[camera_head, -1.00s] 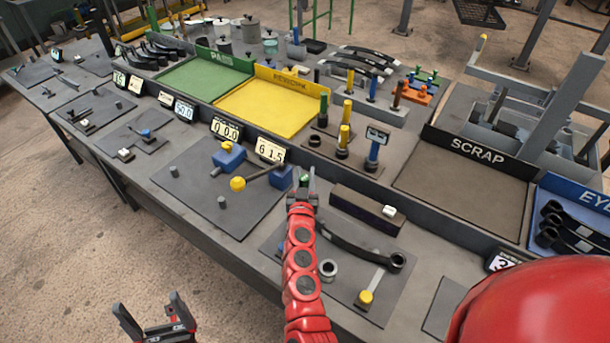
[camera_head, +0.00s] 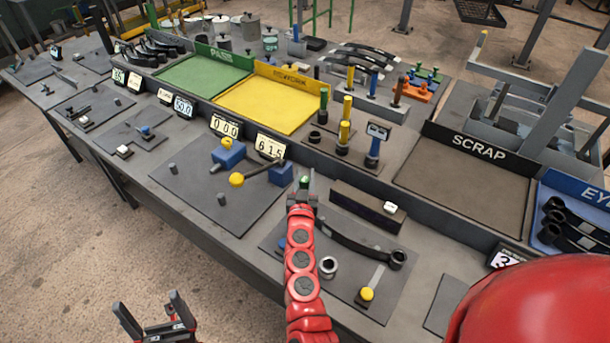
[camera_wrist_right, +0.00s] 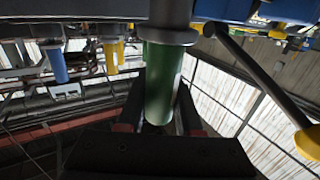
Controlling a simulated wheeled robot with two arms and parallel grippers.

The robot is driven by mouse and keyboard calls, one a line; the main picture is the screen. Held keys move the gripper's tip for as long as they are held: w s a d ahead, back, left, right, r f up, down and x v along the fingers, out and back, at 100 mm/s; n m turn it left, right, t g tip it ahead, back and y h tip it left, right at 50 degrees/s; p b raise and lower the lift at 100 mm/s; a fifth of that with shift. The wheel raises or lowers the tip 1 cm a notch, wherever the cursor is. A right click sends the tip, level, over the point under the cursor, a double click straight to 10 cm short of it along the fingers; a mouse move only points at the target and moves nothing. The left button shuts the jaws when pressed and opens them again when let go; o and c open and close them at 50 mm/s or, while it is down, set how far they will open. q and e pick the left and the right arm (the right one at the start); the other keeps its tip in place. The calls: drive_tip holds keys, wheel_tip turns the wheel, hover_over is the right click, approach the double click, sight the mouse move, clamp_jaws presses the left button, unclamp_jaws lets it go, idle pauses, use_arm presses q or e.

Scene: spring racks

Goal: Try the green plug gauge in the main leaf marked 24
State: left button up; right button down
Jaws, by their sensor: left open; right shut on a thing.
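My right gripper (camera_head: 303,196) is shut on the green plug gauge (camera_head: 305,183), whose green tip shows just above the fingers. In the right wrist view the green gauge (camera_wrist_right: 161,85) stands between the fingers, against a grey collar and dark shaft. A dark curved main leaf (camera_head: 350,238) lies on the front mat, its right eye (camera_head: 397,259) in sight. Its left end is hidden by my right gripper and arm. I cannot tell whether the gauge is in an eye, and no 24 is readable. My left gripper (camera_head: 157,317) is open and empty, off the bench's front edge.
A loose ring (camera_head: 328,267) and a yellow-knobbed piece (camera_head: 367,293) lie on the front mat. A dark block (camera_head: 367,208) stands behind the leaf. A blue fixture with yellow knob (camera_head: 237,180) is left. Gauge stands (camera_head: 345,150), a yellow tray (camera_head: 268,104) and SCRAP tray (camera_head: 460,190) stand behind.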

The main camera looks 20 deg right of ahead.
drive_tip(key=shift+p, duration=0.55)
idle(0.8)
drive_tip(key=shift+f+b, duration=1.25)
drive_tip(key=shift+f, duration=0.55)
idle(2.6)
wheel_tip(320, 180, up, 6)
drive_tip(key=p, duration=0.7)
drive_tip(key=shift+r, duration=0.15)
idle(0.6)
idle(0.3)
